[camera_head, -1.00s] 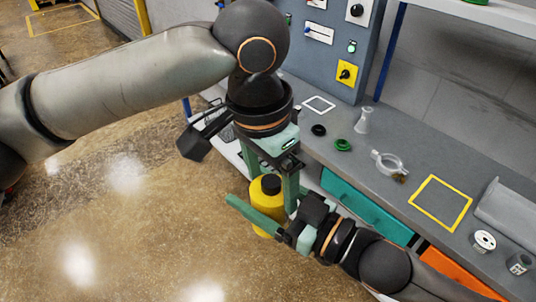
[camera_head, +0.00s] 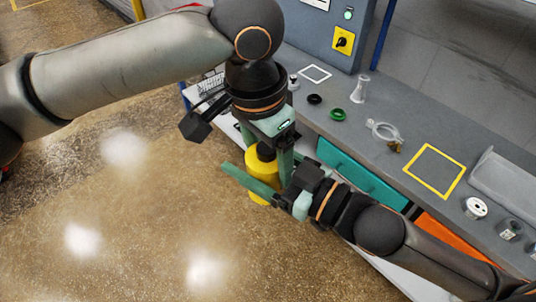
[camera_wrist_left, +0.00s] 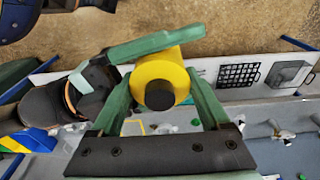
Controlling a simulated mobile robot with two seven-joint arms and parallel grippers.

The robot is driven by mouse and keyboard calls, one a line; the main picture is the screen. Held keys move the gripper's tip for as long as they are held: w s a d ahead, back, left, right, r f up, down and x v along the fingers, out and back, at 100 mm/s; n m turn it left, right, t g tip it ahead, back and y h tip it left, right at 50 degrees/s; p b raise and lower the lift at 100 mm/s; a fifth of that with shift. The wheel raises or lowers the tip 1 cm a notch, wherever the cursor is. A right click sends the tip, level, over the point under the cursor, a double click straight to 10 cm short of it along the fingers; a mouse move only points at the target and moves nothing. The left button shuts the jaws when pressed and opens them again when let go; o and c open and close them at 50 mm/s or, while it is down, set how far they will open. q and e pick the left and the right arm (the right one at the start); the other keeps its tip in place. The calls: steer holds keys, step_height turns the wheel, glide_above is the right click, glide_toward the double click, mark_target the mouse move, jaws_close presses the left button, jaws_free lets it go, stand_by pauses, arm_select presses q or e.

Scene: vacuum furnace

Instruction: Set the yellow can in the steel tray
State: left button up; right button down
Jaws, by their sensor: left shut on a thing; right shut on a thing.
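The yellow can (camera_head: 260,168) with a black cap is held upright in the air in front of the bench. My left gripper (camera_head: 268,183) reaches down from above, with its fingers on either side of the can; the left wrist view shows the can (camera_wrist_left: 167,72) between them. My right gripper (camera_head: 256,188) comes in from the right and is also shut on the can, one green finger crossing its near side. Its other finger is largely hidden. The steel tray (camera_head: 503,182) appears to be the grey shallow one on the bench at the right edge, partly cut off.
A control cabinet (camera_head: 325,35) stands behind. The floor at left is clear.

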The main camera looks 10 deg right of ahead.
arm_select(q)
steer(key=c, duration=0.6)
steer(key=shift+r, duration=0.1)
arm_select(e)
jaws_free()
